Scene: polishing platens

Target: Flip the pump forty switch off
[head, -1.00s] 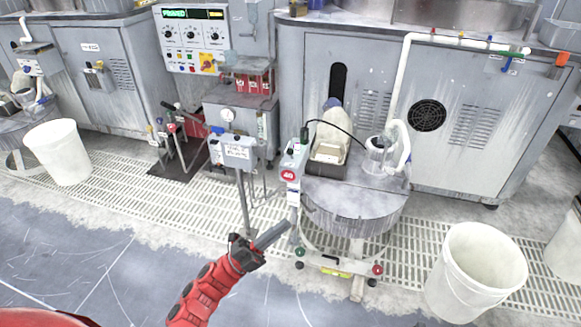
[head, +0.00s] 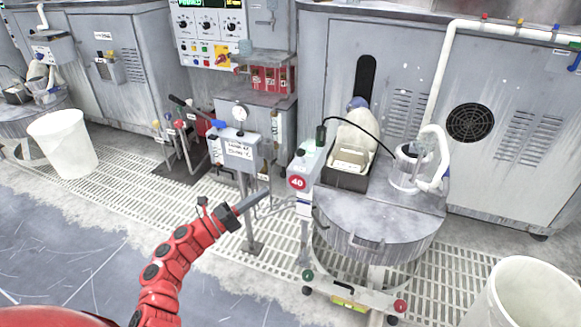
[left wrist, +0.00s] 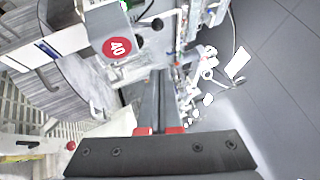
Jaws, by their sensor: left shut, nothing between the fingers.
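The pump forty switch box (head: 303,170) is a grey upright box with a round red "40" label (head: 297,182). It stands on a post at the left edge of a round drum. A small green spot shows on its top; the switch lever and its position are too small to tell. In the left wrist view the red "40" label (left wrist: 117,46) is at the upper left, beyond and left of the fingertips. My left gripper (head: 266,193) is shut and empty, just left of and slightly below the box label, with no clear contact. The left gripper's fingers (left wrist: 160,88) lie together. My right gripper is not in view.
The grey drum (head: 385,215) carries a pump, a white jug and a black cable. A grey stand box (head: 238,150) with a paper label is left of the switch box. White buckets (head: 62,143) stand left and at lower right. The floor at lower left is clear.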

